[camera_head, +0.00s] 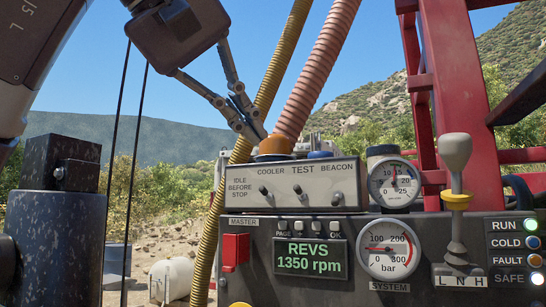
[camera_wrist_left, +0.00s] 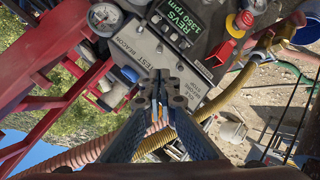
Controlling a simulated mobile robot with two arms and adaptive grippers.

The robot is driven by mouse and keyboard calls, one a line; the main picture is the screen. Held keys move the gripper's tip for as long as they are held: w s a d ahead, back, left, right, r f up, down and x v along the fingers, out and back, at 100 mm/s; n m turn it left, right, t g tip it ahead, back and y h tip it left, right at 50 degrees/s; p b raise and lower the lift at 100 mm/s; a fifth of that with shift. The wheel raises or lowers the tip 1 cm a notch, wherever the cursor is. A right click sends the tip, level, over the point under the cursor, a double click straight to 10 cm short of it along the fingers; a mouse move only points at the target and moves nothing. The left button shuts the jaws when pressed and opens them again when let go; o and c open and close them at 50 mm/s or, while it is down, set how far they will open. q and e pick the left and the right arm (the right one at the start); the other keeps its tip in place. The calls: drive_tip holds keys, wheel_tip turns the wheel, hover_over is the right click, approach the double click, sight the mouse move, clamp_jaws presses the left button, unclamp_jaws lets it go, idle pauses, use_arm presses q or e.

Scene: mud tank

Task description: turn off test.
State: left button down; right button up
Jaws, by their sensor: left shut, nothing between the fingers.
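The TEST toggle switch (camera_head: 298,189) is a small metal lever under the word TEST on the grey switch box (camera_head: 350,180). It stands between the COOLER switch (camera_head: 264,190) and the BEACON switch (camera_head: 337,198). Which way the TEST lever is set is too small to tell. My left gripper (camera_head: 257,134) is shut and empty, above and left of the TEST switch, apart from it. In the left wrist view the shut fingertips (camera_wrist_left: 163,86) show in front of the switch box (camera_wrist_left: 140,57), near the word TEST; they hide part of the box. My right gripper is not in view.
A ribbed pink hose (camera_head: 318,70) and a yellow hose (camera_head: 278,65) rise behind the box. Below are a red MASTER switch (camera_head: 235,250), a display reading REVS 1350 rpm (camera_head: 310,258) and a pressure gauge (camera_head: 388,249). A tall grey lever (camera_head: 456,190) stands right.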

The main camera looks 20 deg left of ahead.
sight(299, 192)
use_arm(q)
drive_tip(key=x, duration=0.9)
drive_tip(key=shift+w+f+p, duration=0.2)
drive_tip(key=shift+w+p, duration=0.1)
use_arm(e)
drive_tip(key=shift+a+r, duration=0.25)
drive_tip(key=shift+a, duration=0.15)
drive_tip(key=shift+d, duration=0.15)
use_arm(q)
drive_tip(key=shift+f+b, duration=0.25)
drive_tip(key=shift+b, duration=0.3)
drive_tip(key=shift+s+r+t, duration=0.1)
drive_tip(key=shift+t, duration=0.4)
drive_tip(key=shift+b, duration=0.35)
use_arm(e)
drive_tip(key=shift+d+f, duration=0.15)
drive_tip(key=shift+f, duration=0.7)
use_arm(q)
drive_tip(key=shift+t, duration=0.3)
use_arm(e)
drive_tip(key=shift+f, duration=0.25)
